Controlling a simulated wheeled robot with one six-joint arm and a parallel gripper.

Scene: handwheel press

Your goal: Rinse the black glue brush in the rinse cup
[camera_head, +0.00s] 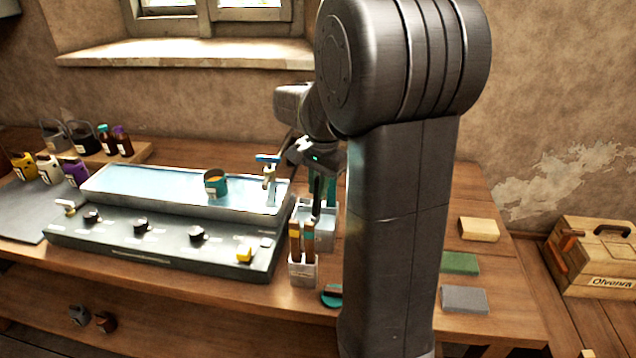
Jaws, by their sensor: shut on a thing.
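My gripper (314,168) is shut on a thin dark upright stick, which looks like the black glue brush (317,192). My arm partly hides the area to its right. The brush hangs roughly upright, with its lower end at a pale, clear-looking square container (328,232) that may be the rinse cup. I cannot tell whether the brush tip is inside it or just in front of or above it. Teal upright items stand behind the brush, partly hidden by my arm.
A small pale holder (303,274) with brown-handled brushes stands just in front. A water-filled tray (125,187) with a teal tin (215,183) lies left, behind a dark panel with knobs (150,238). Coloured blocks (460,263) lie right; a wooden toolbox (597,262) is farther right.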

